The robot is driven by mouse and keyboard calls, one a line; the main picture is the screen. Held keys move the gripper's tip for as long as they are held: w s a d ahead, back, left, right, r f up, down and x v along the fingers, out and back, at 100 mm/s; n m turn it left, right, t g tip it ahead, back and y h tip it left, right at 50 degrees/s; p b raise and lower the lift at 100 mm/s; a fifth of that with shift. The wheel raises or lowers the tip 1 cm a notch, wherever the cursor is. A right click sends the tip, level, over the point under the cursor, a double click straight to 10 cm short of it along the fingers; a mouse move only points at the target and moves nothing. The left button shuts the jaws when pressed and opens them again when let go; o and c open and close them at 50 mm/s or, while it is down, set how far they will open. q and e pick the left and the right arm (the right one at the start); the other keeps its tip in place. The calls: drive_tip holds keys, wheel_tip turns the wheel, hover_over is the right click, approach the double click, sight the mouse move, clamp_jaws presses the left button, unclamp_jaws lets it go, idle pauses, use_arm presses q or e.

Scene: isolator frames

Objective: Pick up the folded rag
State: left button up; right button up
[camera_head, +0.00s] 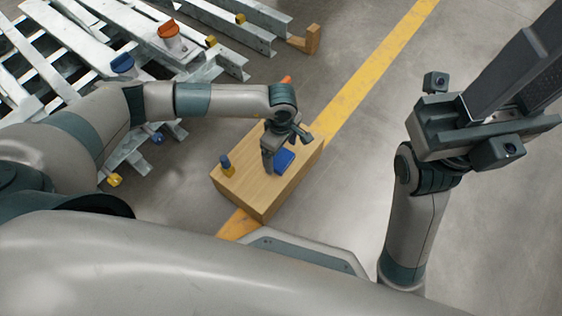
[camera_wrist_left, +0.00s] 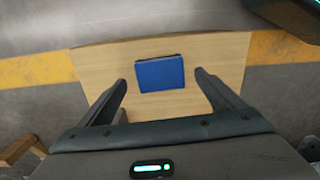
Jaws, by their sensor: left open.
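The folded rag is a flat blue square (camera_head: 285,159) on top of a light wooden box (camera_head: 250,187). It also shows in the left wrist view (camera_wrist_left: 160,74), lying flat and whole near the middle of the box top. My left gripper (camera_head: 274,158) is over the box, close to the rag. Its two fingers are spread and empty, with the rag framed between and beyond their tips in the left wrist view. I see no contact with the rag. My right gripper (camera_head: 512,75) is raised at the upper right, away from the box; its jaw gap is unclear.
A small bottle-like item with a blue top and yellow base (camera_head: 227,166) stands on the box's left side. Metal racks (camera_head: 60,50) with orange, blue and yellow parts fill the upper left. A yellow floor line (camera_head: 375,70) runs past the box. The floor to the right is clear.

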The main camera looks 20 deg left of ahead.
sight(281, 161)
use_arm(q)
drive_tip(key=shift+f+b, duration=0.45)
drive_tip(key=shift+f, duration=0.9)
drive_tip(key=c, duration=1.1)
